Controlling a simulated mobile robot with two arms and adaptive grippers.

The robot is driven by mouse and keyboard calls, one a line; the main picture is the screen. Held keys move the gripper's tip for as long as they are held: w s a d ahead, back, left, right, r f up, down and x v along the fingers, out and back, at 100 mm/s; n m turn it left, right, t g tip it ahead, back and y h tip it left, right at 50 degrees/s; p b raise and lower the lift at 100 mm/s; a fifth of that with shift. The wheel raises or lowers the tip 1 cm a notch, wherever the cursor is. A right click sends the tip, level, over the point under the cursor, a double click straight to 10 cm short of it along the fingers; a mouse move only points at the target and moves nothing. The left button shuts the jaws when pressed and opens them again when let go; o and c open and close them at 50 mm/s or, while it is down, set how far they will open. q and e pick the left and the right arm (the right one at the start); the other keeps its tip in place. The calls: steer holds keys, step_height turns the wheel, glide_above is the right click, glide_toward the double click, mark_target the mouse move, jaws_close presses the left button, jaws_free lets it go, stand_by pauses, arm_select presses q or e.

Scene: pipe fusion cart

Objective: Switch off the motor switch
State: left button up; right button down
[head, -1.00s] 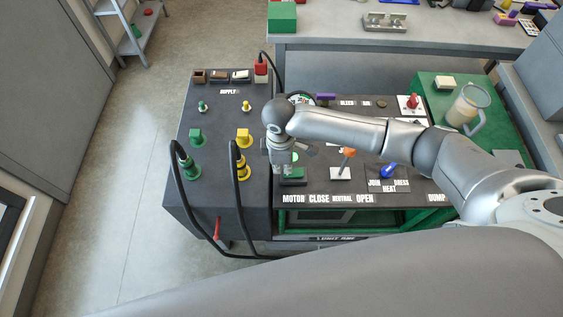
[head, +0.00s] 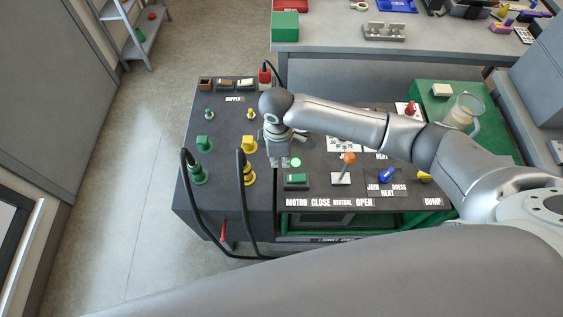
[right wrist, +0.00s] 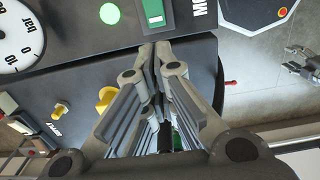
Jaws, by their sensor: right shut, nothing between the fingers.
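The motor switch (head: 296,179) is a green rocker in a dark housing above the MOTOR label on the cart's black panel. A bright green round lamp (head: 296,162) sits just behind it.
An orange-knobbed lever (head: 347,160) and a blue knob (head: 386,175) stand right of the switch. Yellow (head: 249,175) and green (head: 197,175) plugs with black cables rise on the left panel. A pressure gauge (right wrist: 12,38) lies near the lamp.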

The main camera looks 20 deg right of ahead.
step_height(320, 180, up, 7)
steer(key=b, duration=0.1)
steer(key=shift+a, duration=0.45)
steer(key=shift+w+a+f, duration=0.15)
